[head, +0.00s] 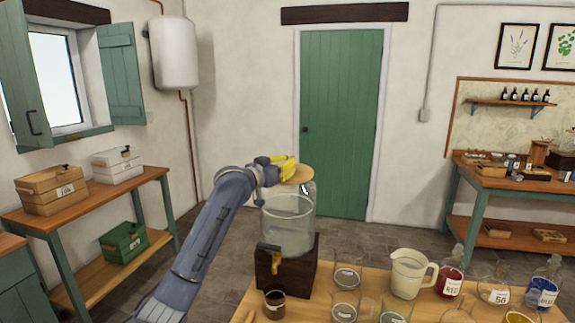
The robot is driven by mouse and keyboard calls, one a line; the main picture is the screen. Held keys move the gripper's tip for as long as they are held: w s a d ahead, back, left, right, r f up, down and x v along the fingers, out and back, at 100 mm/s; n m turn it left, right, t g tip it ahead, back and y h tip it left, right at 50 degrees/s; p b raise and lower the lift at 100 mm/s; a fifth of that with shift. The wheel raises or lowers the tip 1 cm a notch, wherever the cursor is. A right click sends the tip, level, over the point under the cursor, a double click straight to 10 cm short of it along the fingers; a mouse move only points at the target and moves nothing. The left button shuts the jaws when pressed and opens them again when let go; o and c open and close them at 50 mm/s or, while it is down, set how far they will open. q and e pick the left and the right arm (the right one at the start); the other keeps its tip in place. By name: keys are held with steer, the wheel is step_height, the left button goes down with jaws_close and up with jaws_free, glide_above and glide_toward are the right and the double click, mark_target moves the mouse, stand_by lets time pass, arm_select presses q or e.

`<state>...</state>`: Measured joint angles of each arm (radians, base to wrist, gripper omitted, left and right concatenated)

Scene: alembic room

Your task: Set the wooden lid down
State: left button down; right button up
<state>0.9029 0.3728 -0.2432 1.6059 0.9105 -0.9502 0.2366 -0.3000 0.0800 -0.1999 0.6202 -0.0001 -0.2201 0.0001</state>
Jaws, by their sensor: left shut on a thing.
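The wooden lid (300,174) is a round, light brown disc in the head view. My left gripper (288,168), with yellow fingers, is shut on it. It holds the lid above a clear glass jar (289,226), which looks open at the top. The jar stands on a dark wooden stand (287,268) with a brass-coloured tap at its front. A small clear, rounded shape shows just below the lid; I cannot tell what it is. My right gripper is not in view.
The wooden table (252,299) holds a small dark cup (274,304), several glass beakers, a cream pitcher (408,273), a red bottle (450,278) and a blue bottle (545,282). These crowd the area right of the stand. A side bench with boxes stands at the left.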

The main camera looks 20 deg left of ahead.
arm_select(q)
steer(key=shift+f, duration=0.2)
steer(key=c, duration=1.5)
jaws_free()
steer(key=v, duration=1.6)
steer(key=shift+s+a+r, duration=0.1)
steer(key=shift+s+a, duration=0.05)
steer(key=shift+s, duration=0.1)
steer(key=o, duration=0.5)
steer(key=shift+s+a, duration=0.1)
steer(key=shift+s, duration=0.25)
steer(key=shift+c, duration=0.2)
